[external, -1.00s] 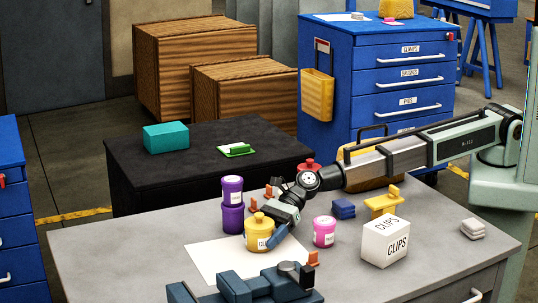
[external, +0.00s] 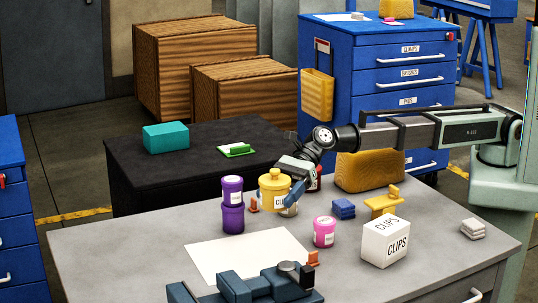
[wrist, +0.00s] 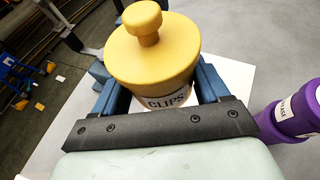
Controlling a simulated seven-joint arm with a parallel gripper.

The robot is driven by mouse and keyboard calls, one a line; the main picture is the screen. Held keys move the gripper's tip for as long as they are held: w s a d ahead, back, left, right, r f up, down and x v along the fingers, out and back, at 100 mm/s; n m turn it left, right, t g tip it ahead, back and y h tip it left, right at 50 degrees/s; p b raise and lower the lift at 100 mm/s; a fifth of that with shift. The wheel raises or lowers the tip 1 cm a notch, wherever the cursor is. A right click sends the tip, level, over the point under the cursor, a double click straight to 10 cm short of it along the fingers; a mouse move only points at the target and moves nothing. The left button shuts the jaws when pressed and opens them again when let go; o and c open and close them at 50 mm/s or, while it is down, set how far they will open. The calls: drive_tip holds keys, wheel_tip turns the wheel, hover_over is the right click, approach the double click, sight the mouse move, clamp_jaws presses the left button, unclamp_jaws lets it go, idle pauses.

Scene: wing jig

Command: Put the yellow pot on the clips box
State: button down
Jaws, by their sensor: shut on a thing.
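The yellow pot (external: 273,188) has a knobbed lid and a white label. My gripper (external: 288,194) is shut on the pot and holds it upright above the table. In the wrist view the yellow pot (wrist: 152,52) sits between the two blue fingers of my gripper (wrist: 160,90), and its label reads CLIPS. The white clips box (external: 385,242) stands on the table to the right, with CLIPS on its top and side. Its top is clear.
White paper (external: 245,256) lies bare, with a blue vise (external: 245,288) in front.

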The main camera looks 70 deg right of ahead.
drive_tip(key=s+r, duration=0.5)
drive_tip(key=s, duration=0.2)
drive_tip(key=n+g, duration=0.8)
drive_tip(key=g, duration=0.1)
hover_over(386, 220)
drive_tip(key=shift+g, duration=0.3)
drive_tip(key=shift+a+f, duration=0.2)
drive_tip(key=shift+f, duration=4.5)
drive_tip(key=shift+f, duration=0.1)
unclamp_jaws()
drive_tip(key=shift+d+r, duration=0.2)
drive_tip(key=v, duration=1.1)
drive_tip(key=shift+d+r, duration=0.2)
drive_tip(key=shift+r, duration=0.05)
